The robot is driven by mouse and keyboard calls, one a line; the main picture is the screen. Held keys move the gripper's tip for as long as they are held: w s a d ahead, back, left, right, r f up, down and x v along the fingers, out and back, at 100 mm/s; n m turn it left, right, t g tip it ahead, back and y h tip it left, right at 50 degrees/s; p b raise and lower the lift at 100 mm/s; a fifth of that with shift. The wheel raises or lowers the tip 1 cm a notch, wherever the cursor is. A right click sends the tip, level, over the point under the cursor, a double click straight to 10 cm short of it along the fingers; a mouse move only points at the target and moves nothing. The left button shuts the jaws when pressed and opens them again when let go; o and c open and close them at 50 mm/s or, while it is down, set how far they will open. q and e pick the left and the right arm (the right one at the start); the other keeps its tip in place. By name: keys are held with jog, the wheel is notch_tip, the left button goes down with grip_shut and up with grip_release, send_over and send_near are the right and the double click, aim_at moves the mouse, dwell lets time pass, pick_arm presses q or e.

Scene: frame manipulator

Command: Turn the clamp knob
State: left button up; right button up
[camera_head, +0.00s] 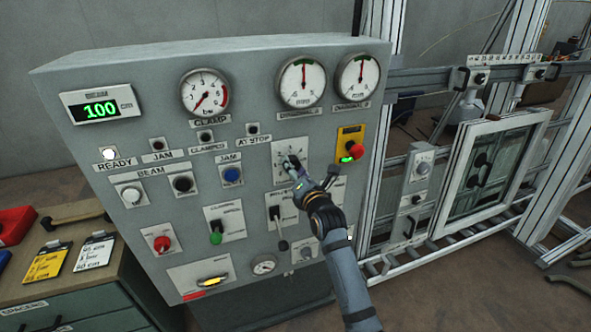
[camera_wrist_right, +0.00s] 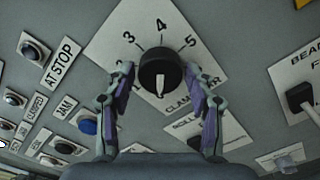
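The clamp knob (camera_wrist_right: 160,70) is a round black knob on a white dial plate (camera_wrist_right: 125,25) with several numbers around it. Its white pointer line points down in the wrist view. My right gripper (camera_wrist_right: 158,73) is open, with one finger on each side of the knob and a small gap showing on both sides. In the head view my right gripper (camera_head: 293,163) is at the dial plate (camera_head: 282,146) on the panel's right half and hides most of the knob. My left gripper is not in view.
The grey control panel (camera_head: 140,75) carries gauges, buttons and switches around the dial. A black switch (camera_wrist_right: 299,96) is to the right in the wrist view, and a blue button (camera_wrist_right: 88,126) is to the left. A framed window (camera_head: 490,170) on rails stands right of the panel.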

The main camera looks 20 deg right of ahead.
jog(key=shift+o, duration=0.8)
jog(key=s, duration=1.2)
jog(key=shift+d, duration=0.2)
